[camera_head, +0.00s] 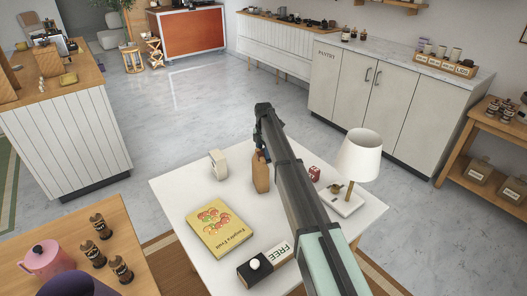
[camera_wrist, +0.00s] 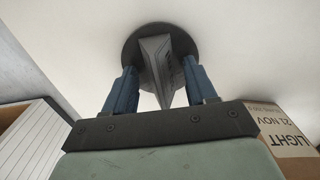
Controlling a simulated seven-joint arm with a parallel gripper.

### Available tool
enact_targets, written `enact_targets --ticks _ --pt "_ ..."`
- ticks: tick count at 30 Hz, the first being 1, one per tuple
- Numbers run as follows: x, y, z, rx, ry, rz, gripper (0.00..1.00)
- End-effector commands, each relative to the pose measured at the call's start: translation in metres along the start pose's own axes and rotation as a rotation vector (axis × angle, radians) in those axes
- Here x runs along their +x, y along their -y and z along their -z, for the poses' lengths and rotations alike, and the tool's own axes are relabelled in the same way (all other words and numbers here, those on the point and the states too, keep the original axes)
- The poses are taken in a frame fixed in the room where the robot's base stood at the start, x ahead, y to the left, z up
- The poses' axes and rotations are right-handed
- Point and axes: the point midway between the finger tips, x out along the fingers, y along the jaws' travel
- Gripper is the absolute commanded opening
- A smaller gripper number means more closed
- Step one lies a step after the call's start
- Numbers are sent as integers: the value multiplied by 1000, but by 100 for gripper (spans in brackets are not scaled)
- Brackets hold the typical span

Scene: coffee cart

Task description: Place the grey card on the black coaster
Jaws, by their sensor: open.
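The grey card (camera_wrist: 163,64) shows in the wrist view as a folded, pointed shape with dark marks on its face. It is over the black coaster (camera_wrist: 135,42), a dark round disc on the white table, and appears to rest on it. My gripper (camera_wrist: 160,85) is open, with one blue finger on each side of the card. I cannot tell whether either finger touches it. In the head view my gripper (camera_head: 262,148) is over the white table, and my arm hides the card and the coaster.
A brown bag (camera_head: 261,175) stands close to my gripper; a brown printed package (camera_wrist: 283,125) shows at right in the wrist view.

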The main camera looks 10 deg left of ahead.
Motion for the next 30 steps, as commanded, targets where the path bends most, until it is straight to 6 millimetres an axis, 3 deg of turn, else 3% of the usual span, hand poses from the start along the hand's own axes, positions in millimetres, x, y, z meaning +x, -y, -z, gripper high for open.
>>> enact_targets --ticks 7,21,30 --pt "-15 0 0 0 1 -1 56" --pt "-96 0 0 0 1 -1 56" --pt "-120 0 0 0 0 0 56"
